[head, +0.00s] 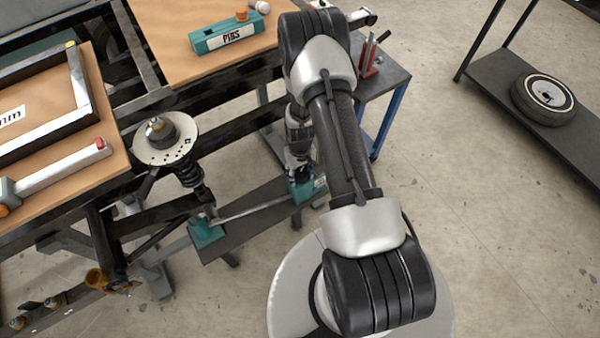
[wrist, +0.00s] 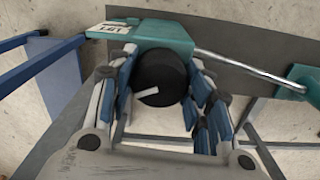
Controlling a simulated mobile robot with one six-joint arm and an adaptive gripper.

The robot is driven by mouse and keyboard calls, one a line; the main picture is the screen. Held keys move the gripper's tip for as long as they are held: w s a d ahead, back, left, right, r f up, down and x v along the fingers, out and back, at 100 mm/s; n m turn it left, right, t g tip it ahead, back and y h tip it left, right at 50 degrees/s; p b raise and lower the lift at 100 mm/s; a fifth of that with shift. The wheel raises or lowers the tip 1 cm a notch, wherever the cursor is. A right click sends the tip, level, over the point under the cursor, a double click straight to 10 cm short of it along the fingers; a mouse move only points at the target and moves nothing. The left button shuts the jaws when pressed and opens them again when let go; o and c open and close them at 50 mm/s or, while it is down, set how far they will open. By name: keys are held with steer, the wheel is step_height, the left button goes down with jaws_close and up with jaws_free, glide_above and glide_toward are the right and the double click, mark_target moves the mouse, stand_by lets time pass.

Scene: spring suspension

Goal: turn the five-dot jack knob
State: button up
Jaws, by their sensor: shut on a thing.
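A round black knob (wrist: 162,70) with a white pointer mark sits in front of a teal block (wrist: 160,32) in the wrist view. My gripper (wrist: 160,62) has its blue-padded fingers on both sides of the knob and is shut on it. The block bears a white label, partly cut off; I cannot make out five dots. In the head view my gripper (head: 300,162) is above the right teal block (head: 308,189), and the knob is hidden behind it.
A metal rod (head: 250,208) joins this block to a second teal block (head: 205,232) beside the spring strut (head: 165,140). A blue-legged stand (head: 385,95) is close to my arm. A wooden bench with a teal PINS box (head: 228,37) lies beyond.

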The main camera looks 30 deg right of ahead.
mark_target(300, 172)
steer(key=n, duration=0.6)
steer(key=shift+b, duration=0.35)
steer(key=n, duration=0.6)
steer(key=shift+n, duration=0.3)
steer(key=o, duration=1.1)
steer(key=shift+c, duration=0.2)
step_height(300, 172, up, 12)
